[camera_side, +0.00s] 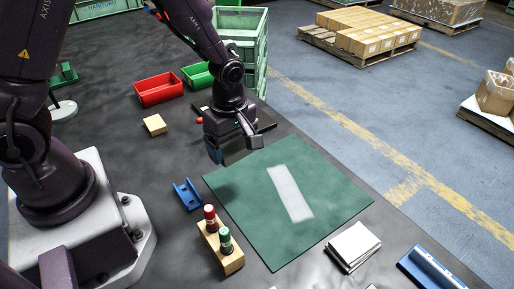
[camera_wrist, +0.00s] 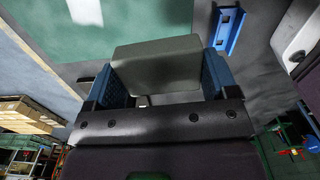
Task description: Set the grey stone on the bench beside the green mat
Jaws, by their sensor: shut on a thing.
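The grey stone (camera_wrist: 157,65) is a smooth grey-green block in the wrist view. It sits between the two blue-padded fingers of my gripper (camera_wrist: 160,82), which is shut on it. In the side view my gripper (camera_side: 232,149) hangs near the back left edge of the green mat (camera_side: 325,215), and the stone is hard to make out there against the dark fingers. The mat is flat and carries a pale rectangular patch (camera_side: 290,193). It also shows at the upper left of the wrist view (camera_wrist: 45,25). The dark bench (camera_side: 165,225) surrounds the mat.
A blue bracket (camera_side: 187,194) and a wooden block (camera_side: 229,258) with red and green capped pieces stand left of the mat. A white folded cloth (camera_side: 353,246) and a blue rail (camera_side: 430,266) lie at its right. Red (camera_side: 158,89) and green (camera_side: 198,76) bins stand behind.

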